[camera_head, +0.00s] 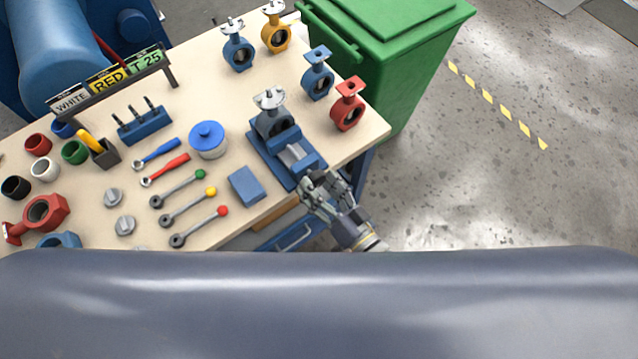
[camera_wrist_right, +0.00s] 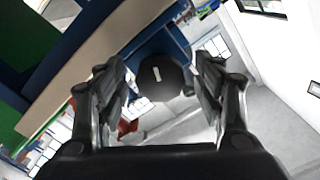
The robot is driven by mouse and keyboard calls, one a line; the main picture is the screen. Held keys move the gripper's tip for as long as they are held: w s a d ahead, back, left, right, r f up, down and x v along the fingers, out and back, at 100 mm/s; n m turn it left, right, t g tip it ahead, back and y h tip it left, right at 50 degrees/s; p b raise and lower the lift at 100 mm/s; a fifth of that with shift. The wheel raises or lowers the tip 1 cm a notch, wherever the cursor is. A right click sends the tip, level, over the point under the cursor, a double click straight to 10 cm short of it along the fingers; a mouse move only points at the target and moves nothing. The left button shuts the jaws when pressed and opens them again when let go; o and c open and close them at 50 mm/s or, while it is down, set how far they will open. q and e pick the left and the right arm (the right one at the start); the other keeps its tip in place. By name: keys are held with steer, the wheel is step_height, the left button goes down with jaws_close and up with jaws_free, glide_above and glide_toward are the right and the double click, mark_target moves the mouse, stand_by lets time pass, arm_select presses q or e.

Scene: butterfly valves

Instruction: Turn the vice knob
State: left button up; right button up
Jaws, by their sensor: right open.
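The blue vice (camera_head: 266,152) sits near the table's front right edge and holds a grey butterfly valve (camera_head: 272,122) with a silver top. My right gripper (camera_head: 322,187) is at the front end of the vice, just off the table edge, with its fingers open. In the right wrist view a dark round knob (camera_wrist_right: 163,78) with a white mark lies between the two open fingers of the gripper (camera_wrist_right: 160,88). I cannot tell whether the fingers touch it. In the head view the gripper hides the knob. My left gripper is not in view.
The table (camera_head: 225,95) carries several valves at the back right, tools with coloured knobs, a blue box (camera_head: 247,186) and a blue round container (camera_head: 207,138). A green bin (camera_head: 395,50) stands behind the table. The floor to the right is clear.

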steer(key=v, duration=1.1)
steer(key=shift+s+d, duration=0.15)
steer(key=shift+s, duration=0.15)
steer(key=shift+f, duration=0.1)
steer(key=s+d+f+n+g+h, duration=0.15)
steer(key=d+f+g+h, duration=0.35)
steer(key=f, duration=0.8)
steer(key=s+d+f+g+h, duration=0.15)
steer(key=d+f, duration=0.45)
steer(key=f, duration=0.6)
steer(key=s+d+f+g+h, duration=0.2)
steer(key=s+f, duration=0.4)
steer(key=s, duration=0.4)
steer(key=s+d+f+g+h, duration=0.2)
steer(key=s+f+g, duration=0.3)
steer(key=s, duration=0.5)
steer(key=shift+d+f+n, duration=0.35)
steer(key=shift+d+f, duration=0.3)
steer(key=shift+f, duration=0.35)
